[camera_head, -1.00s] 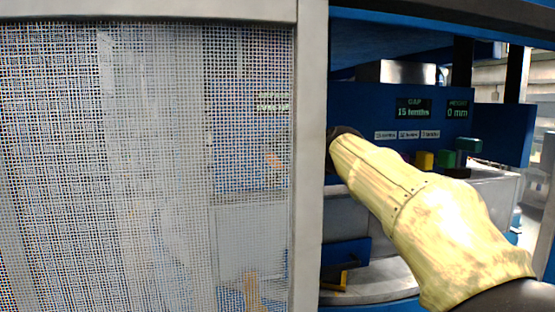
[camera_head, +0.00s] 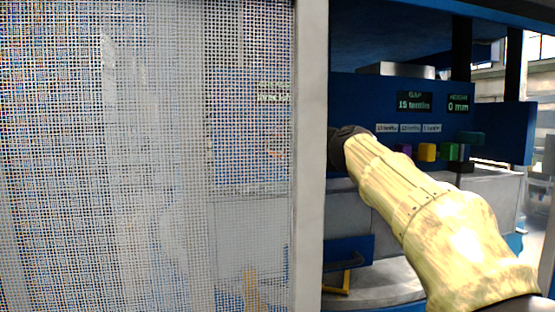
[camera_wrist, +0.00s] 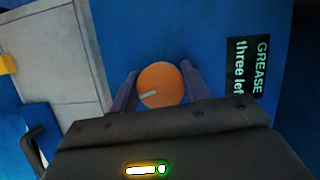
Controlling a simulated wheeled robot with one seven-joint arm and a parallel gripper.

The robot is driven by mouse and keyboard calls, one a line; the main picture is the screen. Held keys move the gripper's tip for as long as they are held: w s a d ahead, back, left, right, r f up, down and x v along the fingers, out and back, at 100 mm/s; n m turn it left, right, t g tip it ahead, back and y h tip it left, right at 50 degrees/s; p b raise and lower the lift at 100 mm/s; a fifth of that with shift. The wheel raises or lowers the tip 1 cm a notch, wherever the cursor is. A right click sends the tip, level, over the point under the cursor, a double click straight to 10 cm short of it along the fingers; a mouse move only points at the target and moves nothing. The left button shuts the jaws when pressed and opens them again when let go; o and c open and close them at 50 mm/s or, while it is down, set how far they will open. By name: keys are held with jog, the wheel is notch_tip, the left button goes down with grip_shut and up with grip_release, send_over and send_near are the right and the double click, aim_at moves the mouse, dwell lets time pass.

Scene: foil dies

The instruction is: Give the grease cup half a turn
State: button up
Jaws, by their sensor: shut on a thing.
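The grease cup (camera_wrist: 161,84) is a round orange cap on a blue panel in the wrist view, with a short pale mark on its lower left part. My gripper (camera_wrist: 158,88) has a dark finger on each side of the cap and is shut on it. The pale mark lies nearly level, tilted slightly. In the head view my gripper and the cup are hidden behind the frame post and mesh.
A mesh guard (camera_head: 150,150) and a grey post (camera_head: 311,150) stand left of my arm. Behind my arm, a blue panel carries a gap display (camera_head: 414,101) reading "15 tenths" and a height display (camera_head: 458,103) reading "0 mm". Coloured blocks, including a yellow one (camera_head: 427,152), sit below.

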jog(key=shift+f+m+t+y+b, duration=0.1)
jog(key=shift+m+t+y+b, duration=0.25)
jog(key=shift+m+b, duration=0.7)
jog(key=shift+m, duration=0.35)
jog(key=o, duration=1)
jog(key=b+v, duration=0.5)
jog(key=v, duration=1.2)
jog(key=shift+s+d, duration=0.1)
jog(key=shift+s, duration=0.1)
